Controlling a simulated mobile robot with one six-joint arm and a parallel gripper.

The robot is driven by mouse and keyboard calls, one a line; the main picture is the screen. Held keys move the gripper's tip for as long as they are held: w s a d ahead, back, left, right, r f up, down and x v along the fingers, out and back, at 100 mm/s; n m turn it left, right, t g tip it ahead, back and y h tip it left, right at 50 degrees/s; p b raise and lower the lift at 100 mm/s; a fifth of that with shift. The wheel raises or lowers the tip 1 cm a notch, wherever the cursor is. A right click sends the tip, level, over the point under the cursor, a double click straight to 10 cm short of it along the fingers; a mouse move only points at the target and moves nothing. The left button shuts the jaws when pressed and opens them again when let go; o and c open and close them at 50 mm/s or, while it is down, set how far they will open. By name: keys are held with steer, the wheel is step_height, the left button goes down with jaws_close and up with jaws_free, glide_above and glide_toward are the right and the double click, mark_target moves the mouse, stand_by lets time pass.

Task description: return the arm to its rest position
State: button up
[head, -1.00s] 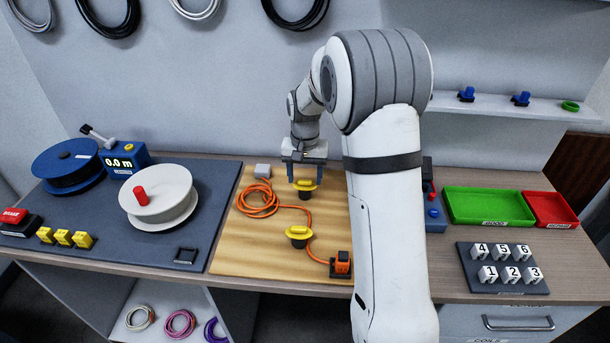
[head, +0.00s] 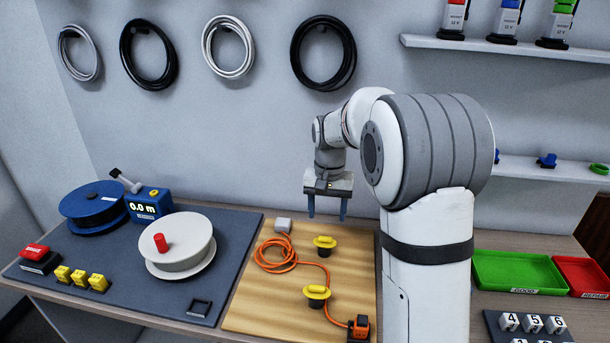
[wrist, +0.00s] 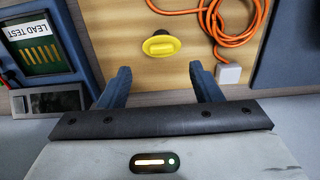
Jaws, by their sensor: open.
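My gripper (head: 327,206) hangs above the back of the wooden board (head: 255,318), its two blue fingers apart and pointing down with nothing between them. My white arm rises in the right half of the head view and hides part of the bench behind it. In the wrist view the gripper's fingers (wrist: 158,85) are spread, and a yellow knob-like piece (wrist: 161,46) lies on the board beyond them, apart from them. That view also shows an orange cable (wrist: 233,40) ending in a pale block (wrist: 229,74).
A second yellow piece (head: 317,293) and an orange plug (head: 359,325) are on the board. A white reel (head: 180,250) stands left. A green tray (head: 515,270) and a red tray (head: 582,274) stand right. Cable coils hang on the wall. A lead test box (wrist: 42,50) is beside the board.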

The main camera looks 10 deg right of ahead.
steer(key=s+r+n+t, duration=0.2)
steer(key=s+n, duration=0.1)
steer(key=s, duration=2.4)
steer(key=shift+s+a+r+n+t, duration=0.15)
steer(key=shift+s+r+n+t, duration=0.15)
steer(key=shift+s+t, duration=0.1)
